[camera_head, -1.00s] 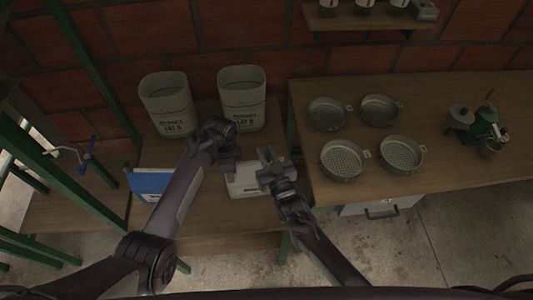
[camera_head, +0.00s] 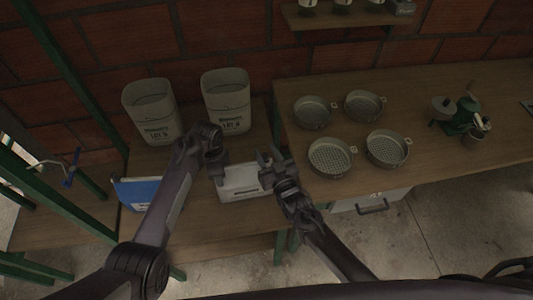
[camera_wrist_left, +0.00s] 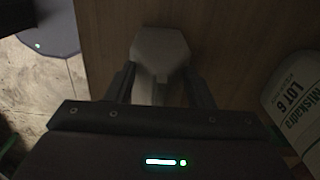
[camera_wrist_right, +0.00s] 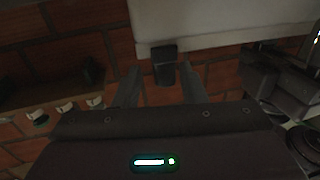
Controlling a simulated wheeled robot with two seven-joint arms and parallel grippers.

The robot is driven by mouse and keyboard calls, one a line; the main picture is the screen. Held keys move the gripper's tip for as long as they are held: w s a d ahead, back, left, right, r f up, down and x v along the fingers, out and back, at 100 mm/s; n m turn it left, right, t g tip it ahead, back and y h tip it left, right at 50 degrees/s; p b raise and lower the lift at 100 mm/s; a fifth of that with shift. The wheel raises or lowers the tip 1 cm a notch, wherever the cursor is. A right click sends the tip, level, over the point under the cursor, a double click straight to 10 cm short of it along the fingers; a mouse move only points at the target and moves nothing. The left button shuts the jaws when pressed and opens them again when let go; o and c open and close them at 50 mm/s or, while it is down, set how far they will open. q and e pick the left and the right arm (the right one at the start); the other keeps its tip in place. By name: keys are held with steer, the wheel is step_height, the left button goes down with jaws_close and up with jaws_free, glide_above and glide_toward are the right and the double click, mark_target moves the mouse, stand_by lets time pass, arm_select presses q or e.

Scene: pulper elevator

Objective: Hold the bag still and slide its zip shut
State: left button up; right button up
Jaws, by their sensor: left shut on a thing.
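The bag (camera_head: 240,183) is pale grey with dark print and stands on the low wooden bench. My left gripper (camera_head: 219,172) is shut on its left end; in the left wrist view the bag (camera_wrist_left: 160,50) fills the space between the fingers (camera_wrist_left: 162,88). My right gripper (camera_head: 266,160) is at the bag's upper right end. In the right wrist view, a small dark zip slider (camera_wrist_right: 164,66) hangs at the bag's edge (camera_wrist_right: 225,40). It lies between the open right fingertips (camera_wrist_right: 160,75), with gaps at both sides. The rest of the zip is hidden.
Two open printed bags (camera_head: 152,112) (camera_head: 226,103) stand behind on the bench. Several round sieves (camera_head: 330,156) and a green grinder (camera_head: 466,118) are on the higher table to the right.

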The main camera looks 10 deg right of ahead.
arm_select(q)
steer(key=shift+s+a+f, duration=0.1)
arm_select(e)
steer(key=v, duration=1.2)
arm_select(q)
steer(key=o, duration=1.4)
